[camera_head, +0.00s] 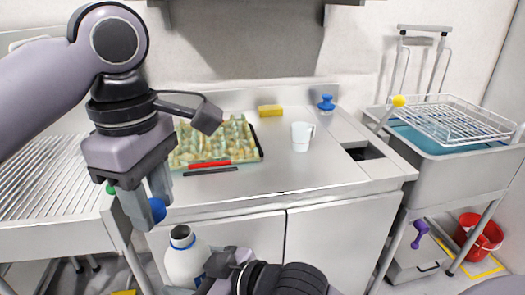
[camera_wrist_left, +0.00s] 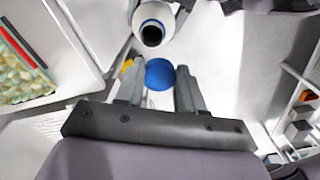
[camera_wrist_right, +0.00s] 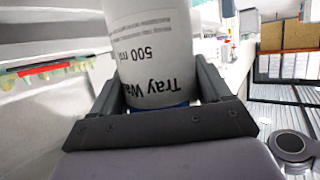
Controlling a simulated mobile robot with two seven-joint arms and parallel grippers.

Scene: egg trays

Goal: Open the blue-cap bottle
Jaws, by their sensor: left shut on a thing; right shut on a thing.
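The white bottle (camera_head: 188,262) is held upright in front of the counter, and its open dark mouth shows in the head view and in the left wrist view (camera_wrist_left: 153,30). My right gripper (camera_head: 208,270) is shut on the bottle's body; the right wrist view shows its fingers on both sides of the printed bottle (camera_wrist_right: 155,50). The blue cap (camera_head: 157,210) is off the bottle. My left gripper (camera_wrist_left: 158,82) is shut on the blue cap (camera_wrist_left: 160,73), above and to the left of the bottle in the head view.
An egg tray (camera_head: 262,157) with many eggs lies on the counter, with a red-and-black strip at its front. A white mug (camera_head: 301,137), a yellow sponge (camera_head: 270,111) and a blue object (camera_head: 326,103) stand farther right. The counter's front middle is clear.

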